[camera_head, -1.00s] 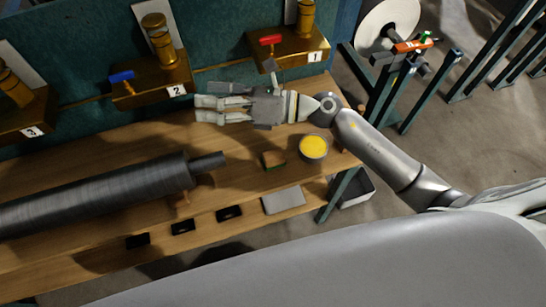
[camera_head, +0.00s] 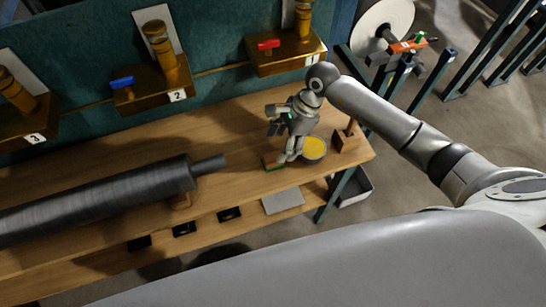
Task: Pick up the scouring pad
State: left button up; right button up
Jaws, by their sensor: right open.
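The scouring pad (camera_head: 271,164) is a small brown and green block on the wooden workbench, left of a round tin with yellow contents (camera_head: 315,149). My right gripper (camera_head: 287,159) points down with its fingers open, just above and beside the pad's right end. It partly hides that end and the tin's left edge. I cannot tell whether the fingers touch the pad. My left gripper is out of view.
A large grey roll (camera_head: 100,200) lies along the left of the workbench (camera_head: 235,140). A wooden block with an upright peg (camera_head: 347,138) stands right of the tin. Brass fixtures line the back wall. A grey plate (camera_head: 283,201) lies at the front.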

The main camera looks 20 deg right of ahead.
aim_at(273, 156)
jog(key=shift+a+f, duration=0.35)
jog(key=shift+f, duration=0.25)
jog(key=shift+s+a+f+p, duration=0.15)
jog(key=shift+f+p, duration=0.1)
jog(key=shift+p, duration=0.15)
jog(key=p+x, duration=0.1)
jog(key=x, duration=0.2)
jog(key=shift+a+f+p, duration=0.1)
jog(key=shift+a+p, duration=0.05)
jog(key=shift+p, duration=0.25)
jog(key=shift+a+f, duration=0.2)
jog(key=shift+f, duration=0.45)
jog(key=c, duration=1.1)
jog(key=shift+r, duration=0.15)
